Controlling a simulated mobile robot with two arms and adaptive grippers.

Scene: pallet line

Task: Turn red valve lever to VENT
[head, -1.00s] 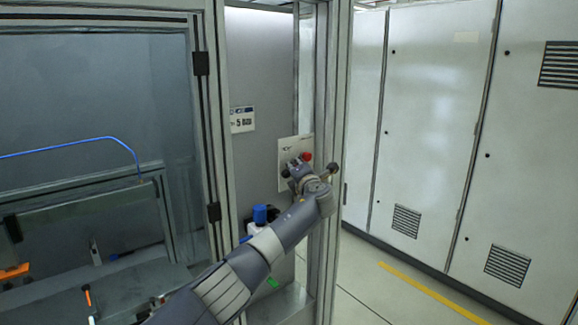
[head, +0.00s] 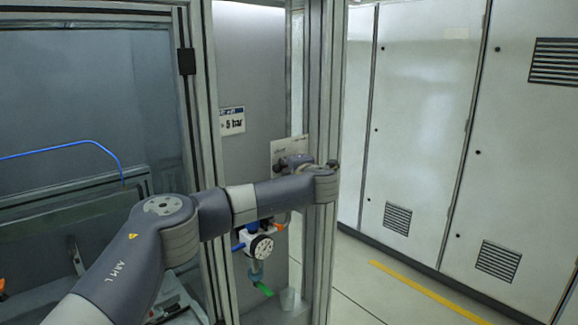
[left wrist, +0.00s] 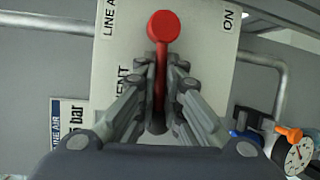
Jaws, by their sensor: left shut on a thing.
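The red valve lever (left wrist: 162,25) has a round knob and a straight stem that points up in the left wrist view. My left gripper (left wrist: 161,66) is shut on the stem below the knob, one finger on each side. The lever sits on a pale plate (left wrist: 115,45) with "LINE A…" lettering, a partly hidden "…ENT" at left and "ON" at upper right. In the head view, the plate (head: 289,147) is on the cabinet's inner wall, and my left gripper (head: 292,162) is in front of it. The lever is hidden there. My right gripper is not in view.
A "5 bar" sign (head: 231,121) is left of the plate. A round gauge (head: 262,246) with blue and orange fittings is below my forearm. A metal post (head: 325,110) stands close right of the plate. White cabinets (head: 420,130) line the right; the floor before them is clear.

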